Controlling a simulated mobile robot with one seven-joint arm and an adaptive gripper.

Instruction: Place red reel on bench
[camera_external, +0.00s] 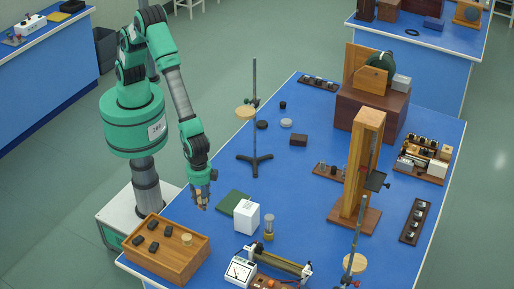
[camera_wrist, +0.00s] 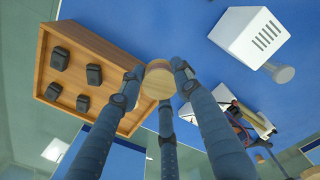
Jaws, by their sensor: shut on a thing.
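My gripper (camera_external: 202,201) hangs fingers-down over the left edge area of the blue bench (camera_external: 330,212), behind the wooden tray. Its three dark fingers are shut on a small tan round piece (camera_wrist: 158,80), which also shows at the fingertips in the outside view (camera_external: 199,196). The piece looks wood-coloured; I see no clear red on it, so I cannot tell that it is the red reel. It appears to be above the bench top, though the exact gap cannot be told. No other plainly red reel shows on the bench.
The wooden tray (camera_external: 201,257) holds several black blocks and a tan cylinder (camera_external: 187,239). A tripod stand (camera_external: 254,160) is behind.

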